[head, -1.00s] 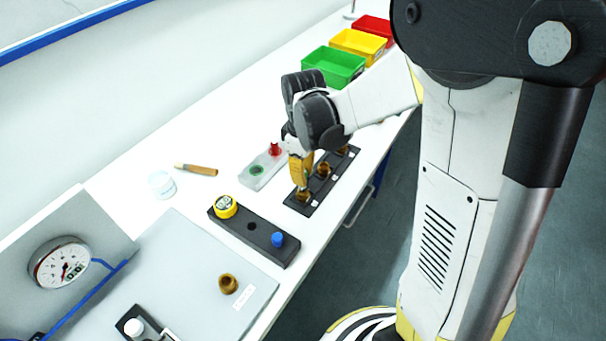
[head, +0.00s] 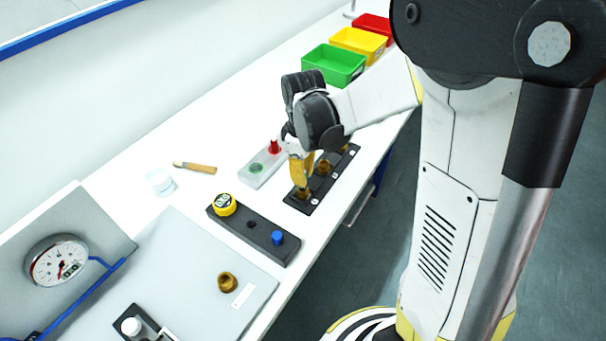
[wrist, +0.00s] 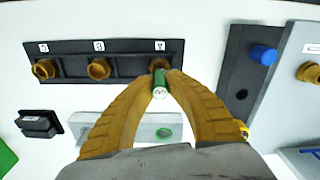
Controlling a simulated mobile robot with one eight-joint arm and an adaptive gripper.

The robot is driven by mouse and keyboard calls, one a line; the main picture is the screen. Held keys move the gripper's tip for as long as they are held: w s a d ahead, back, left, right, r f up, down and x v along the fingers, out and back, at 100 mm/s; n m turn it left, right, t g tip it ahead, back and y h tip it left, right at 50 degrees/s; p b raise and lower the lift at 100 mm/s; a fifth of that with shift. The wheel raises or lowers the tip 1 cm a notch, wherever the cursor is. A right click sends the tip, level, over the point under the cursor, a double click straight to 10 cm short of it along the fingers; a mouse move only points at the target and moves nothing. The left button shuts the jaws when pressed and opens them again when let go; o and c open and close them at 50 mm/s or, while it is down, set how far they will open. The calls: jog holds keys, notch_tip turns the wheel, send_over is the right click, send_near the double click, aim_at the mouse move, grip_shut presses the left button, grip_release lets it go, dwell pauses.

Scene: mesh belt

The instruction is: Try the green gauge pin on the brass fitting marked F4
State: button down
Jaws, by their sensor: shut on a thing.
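My gripper (wrist: 160,92) is shut on the green gauge pin (wrist: 160,83), whose pale end faces the wrist camera. In the head view my gripper (head: 302,186) points down at the near end of a black rack (head: 293,202). The brass fitting (wrist: 159,64) at that rack end, under a label that looks like a 4, is right at the pin's far end. I cannot tell whether the pin is inside its bore or only touching it. Two other brass fittings, (wrist: 98,69) and (wrist: 43,69), sit in the same rack.
A pale pin block (head: 254,180) holds a red pin (head: 273,147) and an empty green-ringed hole. A black block (head: 265,249) with a yellow part and a blue plug stands nearby. Green, yellow and red bins stand at the back.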

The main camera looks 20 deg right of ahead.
jog(key=shift+f+b, duration=0.55)
jog(key=shift+f, duration=0.15)
jog(key=shift+r, duration=0.1)
dwell(0.6)
jog(key=shift+r+p, duration=0.9)
jog(key=shift+r, duration=0.15)
jog(key=shift+r+p, duration=2.25)
jog(key=shift+r, duration=0.8)
